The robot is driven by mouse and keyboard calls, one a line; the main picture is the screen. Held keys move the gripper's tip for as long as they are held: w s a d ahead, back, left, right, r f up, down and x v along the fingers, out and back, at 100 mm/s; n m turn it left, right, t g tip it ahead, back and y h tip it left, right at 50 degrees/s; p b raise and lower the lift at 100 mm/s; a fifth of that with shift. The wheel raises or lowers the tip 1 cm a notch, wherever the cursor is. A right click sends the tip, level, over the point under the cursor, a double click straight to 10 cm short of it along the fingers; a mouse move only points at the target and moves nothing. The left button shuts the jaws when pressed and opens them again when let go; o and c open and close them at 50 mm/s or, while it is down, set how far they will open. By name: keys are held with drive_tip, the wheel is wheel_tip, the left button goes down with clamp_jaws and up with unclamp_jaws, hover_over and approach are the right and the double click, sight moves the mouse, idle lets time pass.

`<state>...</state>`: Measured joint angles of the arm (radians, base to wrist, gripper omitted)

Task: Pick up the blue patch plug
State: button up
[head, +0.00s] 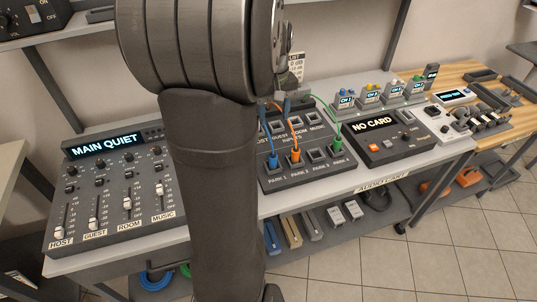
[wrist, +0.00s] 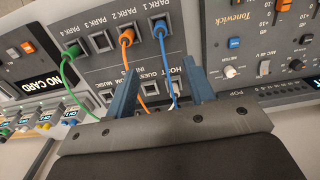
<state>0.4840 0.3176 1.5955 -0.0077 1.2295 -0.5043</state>
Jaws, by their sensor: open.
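The blue patch plug (head: 273,161) sits in the PARK 1 socket of the patch panel (head: 313,171), just right of my arm in the head view. It also shows upright in its socket at the top of the wrist view (wrist: 160,28). My gripper (wrist: 163,64) is open, with its two blue-grey fingers spread apart. The fingertips point towards the panel, short of the plug in the picture. The blue cable runs from the plug down between the fingers. Nothing is gripped. In the head view my arm hides the gripper.
An orange plug (wrist: 127,38) stands in PARK 2, close beside the left finger's line. A green plug (wrist: 72,52) stands in PARK 4. Their cables arc over the panel. A mixer (head: 115,190) lies left and the NO CARD unit (head: 383,137) right.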

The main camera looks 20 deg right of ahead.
drive_tip(key=n, duration=0.1)
drive_tip(key=n+g+h, duration=0.1)
drive_tip(key=n+h, duration=0.3)
drive_tip(key=n, duration=1)
approach(273, 156)
drive_tip(key=x, duration=0.5)
drive_tip(key=shift+w+a+f, duration=0.15)
drive_tip(key=shift+w+f, duration=0.05)
drive_tip(key=shift+w, duration=0.1)
drive_tip(key=shift+s+x, duration=0.15)
drive_tip(key=shift+x, duration=1.2)
drive_tip(key=shift+s+x, duration=0.15)
drive_tip(key=shift+x, duration=1.25)
drive_tip(key=shift+r, duration=0.1)
drive_tip(key=c, duration=1.1)
